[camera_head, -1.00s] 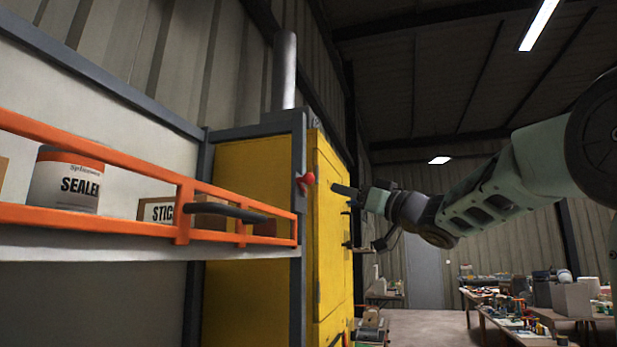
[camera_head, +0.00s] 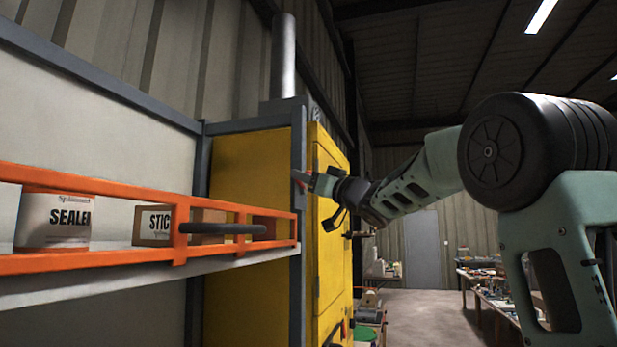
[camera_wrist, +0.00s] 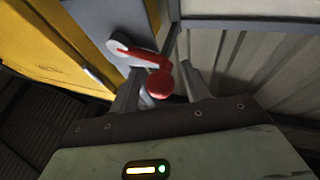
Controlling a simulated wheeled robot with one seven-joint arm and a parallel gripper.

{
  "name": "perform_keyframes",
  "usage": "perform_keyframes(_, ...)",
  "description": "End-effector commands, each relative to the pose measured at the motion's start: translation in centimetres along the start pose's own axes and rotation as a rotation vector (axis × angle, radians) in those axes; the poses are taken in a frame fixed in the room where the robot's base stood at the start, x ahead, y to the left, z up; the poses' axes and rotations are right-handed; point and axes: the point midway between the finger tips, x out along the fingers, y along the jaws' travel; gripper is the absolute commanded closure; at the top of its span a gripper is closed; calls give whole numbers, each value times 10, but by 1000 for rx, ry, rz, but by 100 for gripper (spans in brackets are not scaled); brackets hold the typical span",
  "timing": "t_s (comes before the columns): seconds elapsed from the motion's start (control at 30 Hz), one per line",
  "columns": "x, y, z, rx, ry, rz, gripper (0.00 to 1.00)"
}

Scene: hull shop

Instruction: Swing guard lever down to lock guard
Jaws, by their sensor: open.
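A red lever (camera_wrist: 140,56) with a round red knob (camera_wrist: 159,84) is mounted by a pale round pivot on a grey post. In the wrist view the knob sits between the two fingers of my gripper (camera_wrist: 161,72), which is open with a finger on either side. Whether either finger touches it I cannot tell. The orange guard rail (camera_head: 90,178) runs across the shelf front up to the grey post (camera_head: 298,230).
A yellow cabinet (camera_head: 328,270) stands right beside the post. A sealer tub (camera_head: 60,217) and a labelled box (camera_head: 152,226) sit behind the rail. A dark bar handle (camera_head: 220,229) juts out from the rail. Cluttered benches (camera_head: 490,300) stand far right, with open floor before them.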

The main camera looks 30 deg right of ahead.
Motion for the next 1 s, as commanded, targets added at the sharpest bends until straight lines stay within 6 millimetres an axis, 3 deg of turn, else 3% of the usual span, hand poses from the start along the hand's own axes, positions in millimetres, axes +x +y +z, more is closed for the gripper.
perform_keyframes(0.07, 0, 0, 0, 0, 0, 0, 53)
perform_keyframes(0.23, 0, 0, 0, 0, 0, 1, 98)
perform_keyframes(0.27, 0, 0, 0, 0, 0, 1, 100)
perform_keyframes(0.67, -5, 2, 8, -56, 23, -17, 100)
perform_keyframes(1.0, -13, 1, 26, -276, 121, -106, 100)
